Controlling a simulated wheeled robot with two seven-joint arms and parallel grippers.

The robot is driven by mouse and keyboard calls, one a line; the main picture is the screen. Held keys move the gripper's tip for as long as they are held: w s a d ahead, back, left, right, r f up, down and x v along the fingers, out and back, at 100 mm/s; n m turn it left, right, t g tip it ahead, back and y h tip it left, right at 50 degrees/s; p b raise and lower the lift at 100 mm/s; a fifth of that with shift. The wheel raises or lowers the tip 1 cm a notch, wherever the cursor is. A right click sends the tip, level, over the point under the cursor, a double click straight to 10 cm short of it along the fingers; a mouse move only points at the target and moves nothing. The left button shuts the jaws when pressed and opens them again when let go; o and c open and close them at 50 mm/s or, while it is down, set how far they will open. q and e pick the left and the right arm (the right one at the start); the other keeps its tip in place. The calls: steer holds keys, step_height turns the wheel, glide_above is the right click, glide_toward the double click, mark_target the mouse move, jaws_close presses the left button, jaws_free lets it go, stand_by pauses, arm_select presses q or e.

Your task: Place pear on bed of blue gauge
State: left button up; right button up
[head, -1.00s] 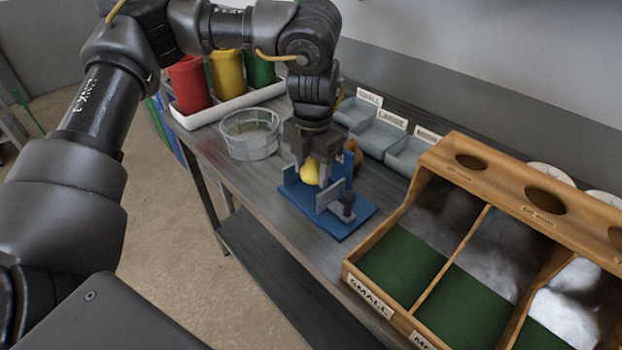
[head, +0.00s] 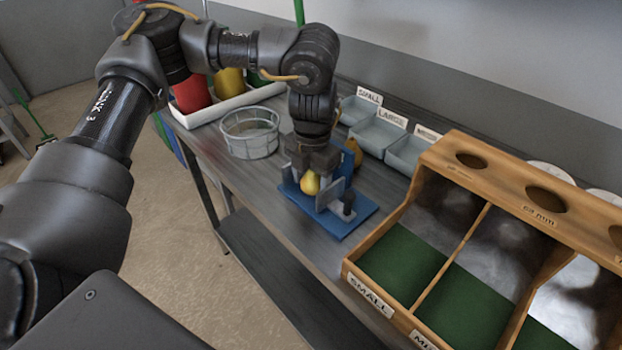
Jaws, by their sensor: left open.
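The blue gauge (head: 352,222) stands on the metal bench, with a blue base, upright grey plates and a dark knob at its front right. A yellow pear (head: 310,183) sits low at the gauge, between its upright parts. My left gripper (head: 312,172) points straight down over the gauge, open, with its fingers around the pear's sides. Whether the fingers touch the pear is hard to tell. The pear's underside is partly hidden by the gauge's plates. My right gripper is not in view.
Another yellow-orange fruit (head: 354,151) is partly hidden behind the gauge. A clear round basket (head: 249,134) stands to the left. Grey labelled bins (head: 376,137) line the back. A wooden sorter (head: 436,181) with green-floored lanes fills the right. Red, yellow and green cups stand in a white tray (head: 222,107).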

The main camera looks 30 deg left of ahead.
arm_select(q)
step_height(320, 180, up, 12)
steer(key=shift+d+f+p, duration=0.1)
steer(key=shift+f+p, duration=0.15)
steer(key=shift+p, duration=0.15)
steer(key=shift+r, duration=0.4)
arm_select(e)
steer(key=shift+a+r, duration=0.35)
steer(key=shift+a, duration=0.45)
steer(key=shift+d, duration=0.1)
